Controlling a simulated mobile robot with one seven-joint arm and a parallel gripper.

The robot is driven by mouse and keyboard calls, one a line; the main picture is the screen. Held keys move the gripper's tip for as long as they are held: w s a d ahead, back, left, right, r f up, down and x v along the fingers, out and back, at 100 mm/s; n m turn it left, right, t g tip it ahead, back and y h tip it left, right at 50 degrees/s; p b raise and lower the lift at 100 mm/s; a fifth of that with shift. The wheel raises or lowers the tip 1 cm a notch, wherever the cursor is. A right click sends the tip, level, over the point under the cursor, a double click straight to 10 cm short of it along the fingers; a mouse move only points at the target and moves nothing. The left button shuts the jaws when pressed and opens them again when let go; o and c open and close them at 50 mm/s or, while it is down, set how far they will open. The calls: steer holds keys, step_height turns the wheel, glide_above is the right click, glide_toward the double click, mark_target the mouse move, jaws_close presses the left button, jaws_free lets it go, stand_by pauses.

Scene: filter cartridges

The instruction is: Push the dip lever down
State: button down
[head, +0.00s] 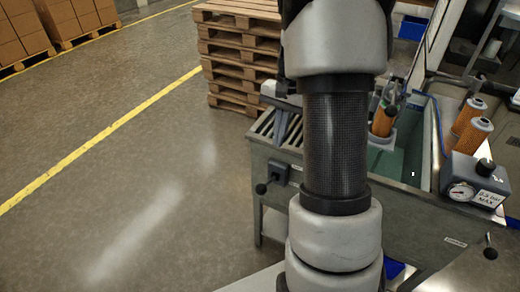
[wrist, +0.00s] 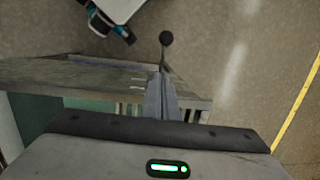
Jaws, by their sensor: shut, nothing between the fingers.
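A lever with a black ball knob (head: 262,188) sticks out from a small dark box (head: 281,172) on the left end of the steel wash bench. The ball (wrist: 166,38) also shows in the wrist view, on a thin rod just beyond my fingertips. My gripper (head: 281,135) is shut and empty, pointing down above the lever; in the wrist view its fingers (wrist: 162,76) lie together. I cannot tell whether the fingers touch the rod. A second black-knobbed lever (head: 490,252) is at the bench's right front. No label shows which is the dip lever.
The bench holds a green-tinted tank (head: 408,165) with an orange cartridge (head: 383,120) over it. Two more cartridges (head: 470,130) and a gauge box (head: 476,183) stand right. Pallets (head: 238,60) are stacked behind. The floor left is clear.

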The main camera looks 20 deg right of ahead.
steer(key=b, duration=0.3)
glide_toward(268, 183)
steer(key=f, duration=0.2)
steer(key=shift+s+a+f, duration=0.3)
steer(key=shift+s+a, duration=0.1)
steer(key=shift+a, duration=0.15)
steer(key=shift+s+a+f, duration=0.35)
steer(key=shift+s+a, duration=0.05)
steer(key=shift+a, duration=0.2)
steer(key=shift+a+f, duration=0.1)
steer(key=shift+a, duration=0.05)
